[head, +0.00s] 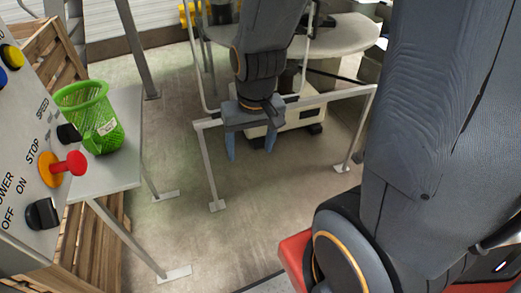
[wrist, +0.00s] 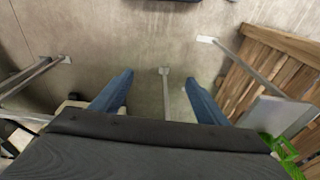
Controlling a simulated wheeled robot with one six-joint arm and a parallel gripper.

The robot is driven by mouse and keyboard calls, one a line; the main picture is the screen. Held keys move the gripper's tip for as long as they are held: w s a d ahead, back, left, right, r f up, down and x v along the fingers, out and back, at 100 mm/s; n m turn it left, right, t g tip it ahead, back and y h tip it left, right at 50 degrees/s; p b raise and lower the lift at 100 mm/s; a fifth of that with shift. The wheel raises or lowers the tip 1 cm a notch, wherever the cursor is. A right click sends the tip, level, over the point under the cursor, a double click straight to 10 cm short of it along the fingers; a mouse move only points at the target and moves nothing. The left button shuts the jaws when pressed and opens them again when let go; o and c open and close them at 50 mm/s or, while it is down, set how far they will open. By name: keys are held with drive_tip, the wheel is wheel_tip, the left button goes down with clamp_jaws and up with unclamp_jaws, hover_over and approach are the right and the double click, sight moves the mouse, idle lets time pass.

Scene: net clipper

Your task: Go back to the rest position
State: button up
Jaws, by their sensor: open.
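My gripper (head: 251,146) shows in the upper middle of the head view, pointing down with its two blue fingers apart. It is open with nothing between the fingers.
A control panel (head: 30,150) with a red knob (head: 68,164) stands at the left. Beside it a green basket (head: 92,118) sits on a grey shelf (head: 121,170). A metal frame (head: 203,165) and a round table (head: 345,36) stand behind. The floor (head: 270,205) between is clear.

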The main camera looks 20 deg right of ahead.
drive_tip(key=shift+n+g, duration=0.5)
drive_tip(key=shift+g, duration=0.2)
drive_tip(key=s, duration=0.1)
drive_tip(key=s+r, duration=0.1)
drive_tip(key=s+d, duration=0.1)
drive_tip(key=shift+s+r, duration=0.25)
drive_tip(key=shift+s, duration=0.15)
